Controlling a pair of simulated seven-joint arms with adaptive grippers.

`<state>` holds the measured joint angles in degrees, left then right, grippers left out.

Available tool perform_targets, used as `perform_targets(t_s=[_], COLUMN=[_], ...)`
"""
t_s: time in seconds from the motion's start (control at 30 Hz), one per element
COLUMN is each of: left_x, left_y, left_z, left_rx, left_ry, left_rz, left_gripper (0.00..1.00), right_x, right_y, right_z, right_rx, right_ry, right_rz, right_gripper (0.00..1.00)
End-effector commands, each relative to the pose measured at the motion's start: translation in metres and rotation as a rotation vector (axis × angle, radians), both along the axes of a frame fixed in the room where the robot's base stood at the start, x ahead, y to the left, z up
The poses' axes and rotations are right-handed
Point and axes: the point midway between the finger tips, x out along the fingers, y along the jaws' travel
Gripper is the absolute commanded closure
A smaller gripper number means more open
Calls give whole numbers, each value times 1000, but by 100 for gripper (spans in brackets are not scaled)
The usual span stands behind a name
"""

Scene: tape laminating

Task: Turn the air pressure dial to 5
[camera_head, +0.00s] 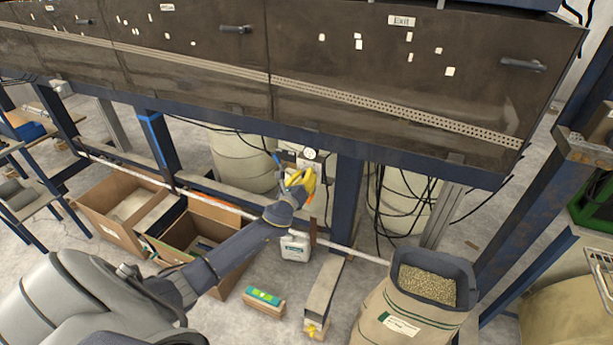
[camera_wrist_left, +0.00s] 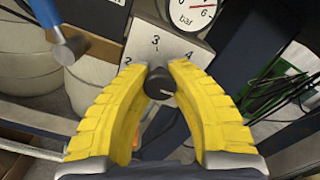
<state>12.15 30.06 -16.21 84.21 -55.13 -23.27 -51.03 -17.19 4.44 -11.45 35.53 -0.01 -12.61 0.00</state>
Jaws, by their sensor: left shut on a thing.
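The dial is a small black knob (camera_wrist_left: 160,84) on a light grey panel (camera_wrist_left: 140,38) in the left wrist view. The printed numbers 2, 3 and 4 show around it; a 5 is not visible. My left gripper (camera_wrist_left: 160,68) has yellow fingers, closed on the knob from both sides. Which number the knob points to cannot be told. A round white pressure gauge (camera_wrist_left: 192,12) marked "bar" is partly cut off above. In the head view my left gripper (camera_head: 303,180) is at the panel, just below the gauge (camera_head: 310,154), and the knob is hidden.
A blue-handled part (camera_wrist_left: 42,12) is left of the panel. Blue posts (camera_head: 346,195) and black cables (camera_head: 405,205) stand right of it. A dark hood (camera_head: 400,90) overhangs. Below are a white canister (camera_head: 294,247), cardboard boxes (camera_head: 110,235) and a pellet-filled sack (camera_head: 400,310).

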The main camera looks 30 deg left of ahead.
Motion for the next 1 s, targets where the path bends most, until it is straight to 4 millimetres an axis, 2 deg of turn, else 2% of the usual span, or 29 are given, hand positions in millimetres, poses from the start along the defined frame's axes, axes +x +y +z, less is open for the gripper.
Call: perform_targets(t_s=[0.2,0.23,0.5,0.83,1.0], left_x=[0,0,0,-2,-18], left_y=[3,3,1,0,-2], left_z=[1,2,1,1,0], left_rx=[2,2,0,-1,-1], left_ry=[-2,-2,-2,-1,-1], left_rz=[5,5,2,1,-1], left_gripper=[100,79,47,46,46], right_x=[0,0,0,0,0], right_y=[0,0,-2,-6,-4], right_z=[0,0,0,0,0], right_rx=[0,0,-2,-6,-3], right_ry=[0,0,0,0,0], right_rz=[0,0,1,1,2], right_gripper=[100,100,100,100,100])
